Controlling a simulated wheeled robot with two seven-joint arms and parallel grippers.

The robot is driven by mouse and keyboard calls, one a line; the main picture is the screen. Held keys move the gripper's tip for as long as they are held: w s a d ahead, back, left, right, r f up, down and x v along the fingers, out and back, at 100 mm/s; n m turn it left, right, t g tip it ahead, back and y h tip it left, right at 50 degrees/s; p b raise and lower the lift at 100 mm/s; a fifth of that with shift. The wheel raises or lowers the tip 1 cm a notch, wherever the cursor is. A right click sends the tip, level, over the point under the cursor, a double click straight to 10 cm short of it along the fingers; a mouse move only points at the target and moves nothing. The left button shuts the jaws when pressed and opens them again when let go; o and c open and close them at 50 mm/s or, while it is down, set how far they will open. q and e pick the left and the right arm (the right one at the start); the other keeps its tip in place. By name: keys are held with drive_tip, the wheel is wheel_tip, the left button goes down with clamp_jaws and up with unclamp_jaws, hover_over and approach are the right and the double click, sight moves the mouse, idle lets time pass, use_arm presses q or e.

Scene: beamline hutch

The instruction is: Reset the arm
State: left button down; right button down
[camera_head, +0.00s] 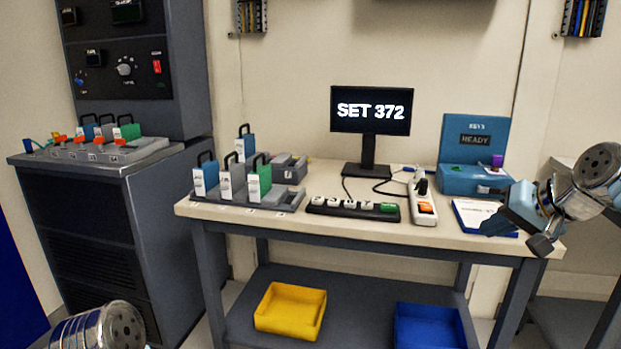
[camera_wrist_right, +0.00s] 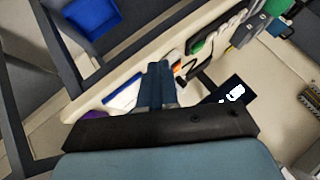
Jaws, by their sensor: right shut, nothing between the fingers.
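My right gripper (camera_head: 493,226) hangs over the right end of the workbench (camera_head: 300,214), near a white and blue booklet (camera_head: 470,213). Its blue fingers are together with nothing between them; they also show in the right wrist view (camera_wrist_right: 157,75). The silver wrist of my right arm comes in from the right edge. A silver part of my left arm shows at the bottom left of the head view; the left gripper is out of sight.
A monitor (camera_head: 370,110) reads "SET 372". A keypad (camera_head: 352,208), power strip (camera_head: 424,205), blue box (camera_head: 475,178) and rack with colored handled blocks (camera_head: 235,195) stand on the bench. Yellow (camera_head: 290,311) and blue bins (camera_head: 428,327) sit below. A grey cabinet (camera_head: 85,240) stands left.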

drive_tip(key=w+a+f+g, duration=0.1)
drive_tip(key=w+a+f, duration=0.2)
drive_tip(key=f, duration=0.7)
drive_tip(key=w+a+f+g, duration=0.1)
drive_tip(key=w+a+f, duration=0.1)
drive_tip(key=f, duration=0.8)
drive_tip(key=s+a+f+n+g, duration=0.15)
drive_tip(key=a+f, duration=0.25)
drive_tip(key=f, duration=0.6)
drive_tip(key=s+a+f+g, duration=0.1)
drive_tip(key=s+a+f, duration=0.15)
drive_tip(key=f, duration=0.65)
drive_tip(key=s+a+f+g, duration=0.1)
drive_tip(key=s+a+f, duration=0.2)
drive_tip(key=s+f, duration=0.3)
drive_tip(key=s+a+f+n+g, duration=0.1)
drive_tip(key=s+a+f, duration=0.3)
drive_tip(key=s, duration=0.5)
drive_tip(key=s+a+f+g, duration=0.1)
drive_tip(key=s+a+f, duration=0.2)
drive_tip(key=s+f, duration=0.4)
drive_tip(key=shift+s+a+f+y, duration=0.2)
drive_tip(key=shift+a+f+y, duration=0.2)
drive_tip(key=shift+f, duration=0.5)
drive_tip(key=shift+n+g, duration=0.25)
